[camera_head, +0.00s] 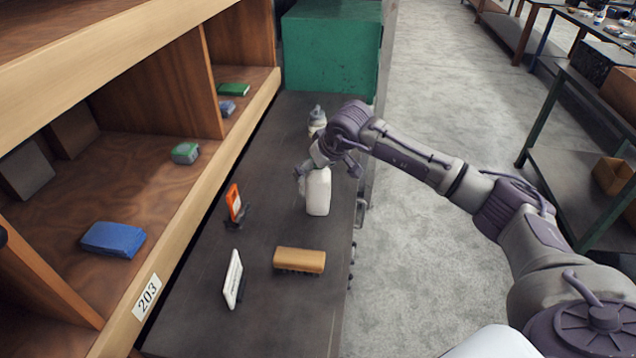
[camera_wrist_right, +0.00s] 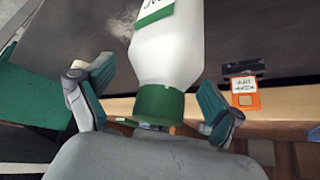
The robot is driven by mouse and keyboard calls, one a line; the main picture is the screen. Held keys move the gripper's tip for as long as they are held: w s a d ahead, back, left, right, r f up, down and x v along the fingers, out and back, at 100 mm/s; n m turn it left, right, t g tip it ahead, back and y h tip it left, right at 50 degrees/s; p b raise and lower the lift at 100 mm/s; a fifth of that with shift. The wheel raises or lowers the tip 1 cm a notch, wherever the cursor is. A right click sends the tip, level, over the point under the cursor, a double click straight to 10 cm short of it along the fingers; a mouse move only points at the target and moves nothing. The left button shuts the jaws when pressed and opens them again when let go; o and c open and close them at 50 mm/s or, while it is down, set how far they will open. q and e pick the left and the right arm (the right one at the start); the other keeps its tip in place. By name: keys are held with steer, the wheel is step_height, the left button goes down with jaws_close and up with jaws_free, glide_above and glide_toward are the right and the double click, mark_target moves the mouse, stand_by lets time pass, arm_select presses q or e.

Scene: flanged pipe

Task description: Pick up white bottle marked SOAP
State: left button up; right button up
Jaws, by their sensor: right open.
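A white bottle (camera_head: 318,194) stands upright on the dark bench top. In the right wrist view the bottle (camera_wrist_right: 167,45) has a green cap (camera_wrist_right: 159,104) and part of a green-edged label, whose marking is cut off by the frame edge. My right gripper (camera_head: 326,172) is at the top of the bottle. In the wrist view its open fingers (camera_wrist_right: 150,103) stand on either side of the cap, with gaps visible on both sides. My left gripper is not in view.
An orange-and-white card on a stand (camera_head: 235,203), a white upright plate (camera_head: 233,279) and a wooden brush (camera_head: 299,261) are on the bench. A grey-topped bottle (camera_head: 317,118) stands behind. A green box (camera_head: 331,48) closes the far end; wooden shelving (camera_head: 190,220) lines the left.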

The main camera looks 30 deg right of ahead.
steer(key=shift+w+f, duration=0.15)
steer(key=shift+f, duration=0.2)
steer(key=shift+s, duration=0.2)
jaws_close()
